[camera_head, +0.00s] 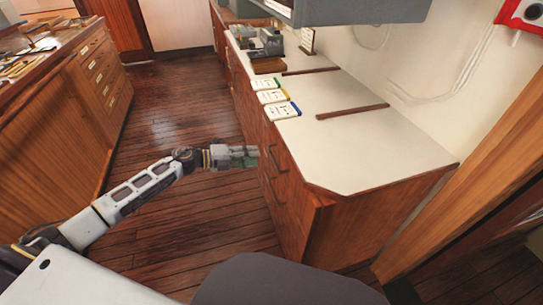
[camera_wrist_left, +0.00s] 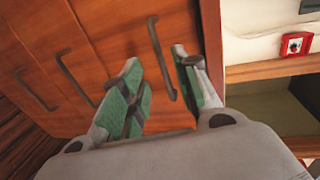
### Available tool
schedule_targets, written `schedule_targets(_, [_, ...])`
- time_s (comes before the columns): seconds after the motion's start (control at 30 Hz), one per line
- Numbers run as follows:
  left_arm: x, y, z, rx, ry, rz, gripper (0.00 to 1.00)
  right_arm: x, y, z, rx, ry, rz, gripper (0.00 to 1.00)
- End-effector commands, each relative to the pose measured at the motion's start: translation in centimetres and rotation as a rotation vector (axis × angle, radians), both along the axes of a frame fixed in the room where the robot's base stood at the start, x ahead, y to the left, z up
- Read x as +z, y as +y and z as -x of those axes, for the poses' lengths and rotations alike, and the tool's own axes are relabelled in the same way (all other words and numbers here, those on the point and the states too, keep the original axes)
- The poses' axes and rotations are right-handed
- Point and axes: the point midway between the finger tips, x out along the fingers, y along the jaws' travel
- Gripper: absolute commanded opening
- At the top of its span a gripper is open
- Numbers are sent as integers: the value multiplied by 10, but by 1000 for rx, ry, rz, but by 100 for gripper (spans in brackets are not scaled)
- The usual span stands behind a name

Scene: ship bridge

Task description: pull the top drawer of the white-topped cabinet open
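The white-topped cabinet (camera_head: 372,148) stands right of centre in the head view, with wooden drawer fronts on its left side. The top drawer's dark bar handle (camera_head: 277,158) is near the white top. My left gripper (camera_head: 255,156) is at that handle, level with the upper front. In the left wrist view my left gripper (camera_wrist_left: 159,66) is open, with green-padded fingers on either side of the top drawer handle (camera_wrist_left: 159,52). The fingers do not look closed on it; contact is unclear. The top drawer front looks flush. My right gripper is not in view.
Lower drawer handles (camera_wrist_left: 75,79) show beside the top one. Cards with coloured edges (camera_head: 282,110) and a grey device (camera_head: 268,42) lie on the cabinet top. A wooden drawer unit (camera_head: 75,95) stands at left. The plank floor (camera_head: 185,110) between is clear.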

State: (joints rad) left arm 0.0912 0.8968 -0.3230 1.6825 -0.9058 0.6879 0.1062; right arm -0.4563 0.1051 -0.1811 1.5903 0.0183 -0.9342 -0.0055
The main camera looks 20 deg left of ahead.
Motion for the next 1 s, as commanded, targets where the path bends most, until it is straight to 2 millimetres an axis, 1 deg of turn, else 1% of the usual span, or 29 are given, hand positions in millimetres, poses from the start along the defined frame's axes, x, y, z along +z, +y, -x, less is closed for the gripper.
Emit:
schedule_targets(0.73, [-14,-56,-38,-1,0,1,31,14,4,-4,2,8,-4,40])
schedule_targets(0.87, [-16,-62,-42,-1,0,0,31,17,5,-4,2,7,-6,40])
schedule_targets(1.0, [-17,-65,-44,0,1,-1,31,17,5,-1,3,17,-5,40])
